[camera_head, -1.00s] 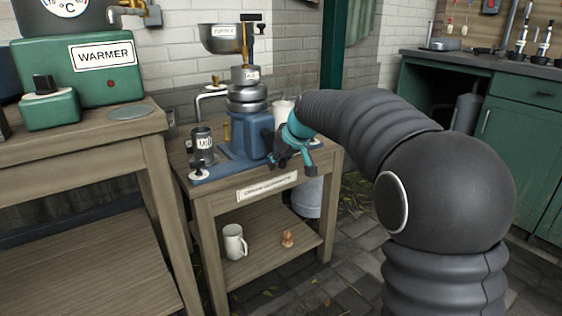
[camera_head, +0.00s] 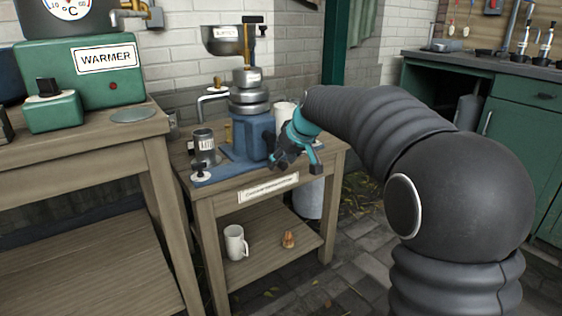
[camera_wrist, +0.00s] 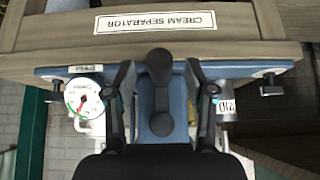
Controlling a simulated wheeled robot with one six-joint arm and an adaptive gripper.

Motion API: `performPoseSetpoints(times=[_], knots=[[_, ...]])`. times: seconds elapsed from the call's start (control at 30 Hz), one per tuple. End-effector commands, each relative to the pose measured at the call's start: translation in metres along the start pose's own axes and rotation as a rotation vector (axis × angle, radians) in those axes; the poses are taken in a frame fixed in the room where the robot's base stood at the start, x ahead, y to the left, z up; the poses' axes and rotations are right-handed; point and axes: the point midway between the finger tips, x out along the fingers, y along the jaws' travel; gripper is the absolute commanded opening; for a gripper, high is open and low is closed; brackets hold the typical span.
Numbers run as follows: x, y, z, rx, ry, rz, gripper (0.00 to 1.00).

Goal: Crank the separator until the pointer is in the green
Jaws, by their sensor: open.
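The cream separator (camera_head: 248,137) has a blue body and stacked metal bowls and stands on a small wooden table (camera_head: 262,186). In the wrist view its dark crank (camera_wrist: 159,90) lies between my two fingers, with a round knob at each end. My gripper (camera_wrist: 161,95) is open around the crank, with a gap visible on both sides. In the head view my gripper (camera_head: 293,160) is at the separator's right side and hides the crank. A white round gauge (camera_wrist: 83,97) sits left of my fingers in the wrist view; its pointer is too small to read surely.
A metal cup (camera_head: 204,147) stands left of the separator. A white mug (camera_head: 235,242) and a small brown object (camera_head: 288,239) are on the lower shelf. A green warmer (camera_head: 82,75) stands on the left table.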

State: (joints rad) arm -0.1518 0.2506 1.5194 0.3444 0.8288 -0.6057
Motion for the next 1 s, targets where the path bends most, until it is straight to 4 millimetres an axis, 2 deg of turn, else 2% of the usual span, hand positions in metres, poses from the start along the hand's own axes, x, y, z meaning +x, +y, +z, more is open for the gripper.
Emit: performPoseSetpoints(times=[0.7,1.0], knots=[[-0.051,0.0,-0.001,0.001,0.002,0.001,0.55],[-0.06,0.0,0.0,0.0,0.0,0.0,0.55]])
